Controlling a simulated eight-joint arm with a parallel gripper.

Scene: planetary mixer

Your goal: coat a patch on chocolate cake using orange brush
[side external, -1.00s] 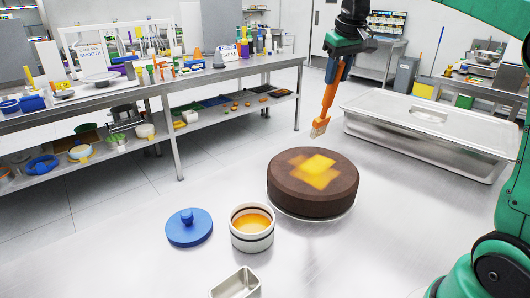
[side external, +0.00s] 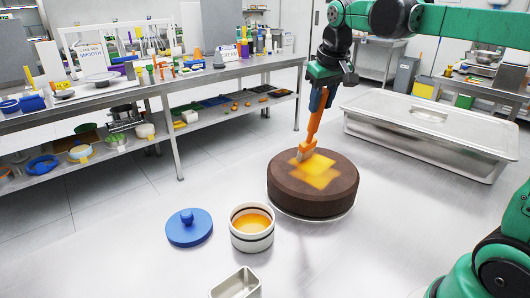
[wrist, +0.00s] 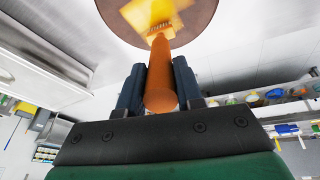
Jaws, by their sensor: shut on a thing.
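My gripper (side external: 320,98) is shut on the orange brush (side external: 311,128), which hangs bristles-down and slightly tilted. The brush also shows between the blue fingers in the wrist view (wrist: 160,75). Its pale bristles are at the top of the chocolate cake (side external: 290,190), at the far left part of the yellow patch. They look in contact or very nearly so. The cake is a round brown disc on a thin plate. Its glossy yellow patch (side external: 318,176) covers the middle of the top, and it shows under the bristles in the wrist view (wrist: 150,12).
A white pot (side external: 252,241) of orange liquid stands left of the cake, with a blue lid (side external: 189,228) beside it. A small metal tin (side external: 236,284) lies in front. A large lidded steel container (side external: 430,132) stands at the right. A loaded shelf bench (side external: 150,85) is behind.

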